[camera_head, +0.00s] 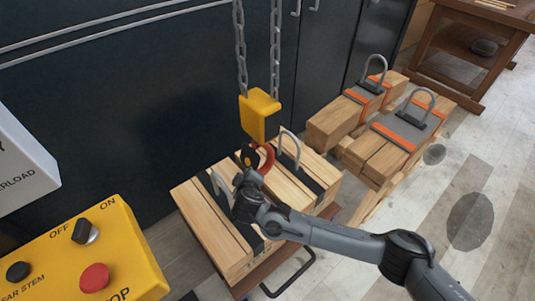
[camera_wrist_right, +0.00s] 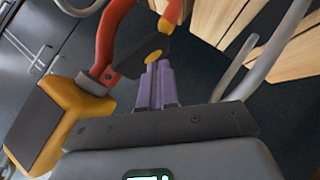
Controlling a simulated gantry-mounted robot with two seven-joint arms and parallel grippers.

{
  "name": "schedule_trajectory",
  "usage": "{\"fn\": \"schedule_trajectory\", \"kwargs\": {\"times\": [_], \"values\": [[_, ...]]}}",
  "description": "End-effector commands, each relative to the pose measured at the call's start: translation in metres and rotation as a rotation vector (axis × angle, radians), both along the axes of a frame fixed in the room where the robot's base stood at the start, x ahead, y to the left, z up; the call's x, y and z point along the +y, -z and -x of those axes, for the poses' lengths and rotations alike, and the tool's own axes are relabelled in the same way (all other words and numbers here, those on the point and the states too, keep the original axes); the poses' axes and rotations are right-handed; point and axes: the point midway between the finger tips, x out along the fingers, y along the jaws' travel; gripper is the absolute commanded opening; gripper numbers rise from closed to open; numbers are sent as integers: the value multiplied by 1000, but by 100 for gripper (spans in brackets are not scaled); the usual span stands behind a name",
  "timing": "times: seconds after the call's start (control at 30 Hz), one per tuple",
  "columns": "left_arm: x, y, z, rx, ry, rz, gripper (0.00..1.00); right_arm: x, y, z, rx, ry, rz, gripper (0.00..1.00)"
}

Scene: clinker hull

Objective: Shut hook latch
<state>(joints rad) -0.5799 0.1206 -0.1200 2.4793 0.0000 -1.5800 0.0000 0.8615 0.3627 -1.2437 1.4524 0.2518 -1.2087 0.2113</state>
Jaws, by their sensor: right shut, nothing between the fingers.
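A red hook (camera_head: 268,160) hangs under a yellow hook block (camera_head: 260,114). A dark latch (camera_head: 249,156) with a yellow spot sits at the hook's left side. In the right wrist view the latch (camera_wrist_right: 150,46) lies just beyond my fingertips, beside the red hook (camera_wrist_right: 107,42) and the yellow block (camera_wrist_right: 52,120). My right gripper (camera_head: 244,180) is shut and empty just below the latch; its fingers (camera_wrist_right: 157,70) are together, with tips at or very near the latch's yellow spot. I cannot tell whether they touch. My left gripper is not in view.
Chains (camera_head: 240,50) hold the block. Below is a strapped timber bundle (camera_head: 205,225) with metal loops (camera_head: 290,148) close to the hook and my gripper. More timber bundles (camera_head: 395,135) stand at right. A yellow control box (camera_head: 130,255) fills the lower left.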

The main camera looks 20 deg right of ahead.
Motion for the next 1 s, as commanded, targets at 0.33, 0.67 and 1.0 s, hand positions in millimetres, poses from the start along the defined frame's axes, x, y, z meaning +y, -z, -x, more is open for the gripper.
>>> {"fn": "schedule_trajectory", "kwargs": {"times": [0.33, 0.67, 1.0], "values": [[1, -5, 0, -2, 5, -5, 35, -4, 17, -5, 1, -8, -3, 0], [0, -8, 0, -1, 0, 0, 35, -10, 26, -8, 1, -8, -3, 0], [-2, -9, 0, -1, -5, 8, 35, -11, 27, -8, 0, -9, -3, 0]]}}
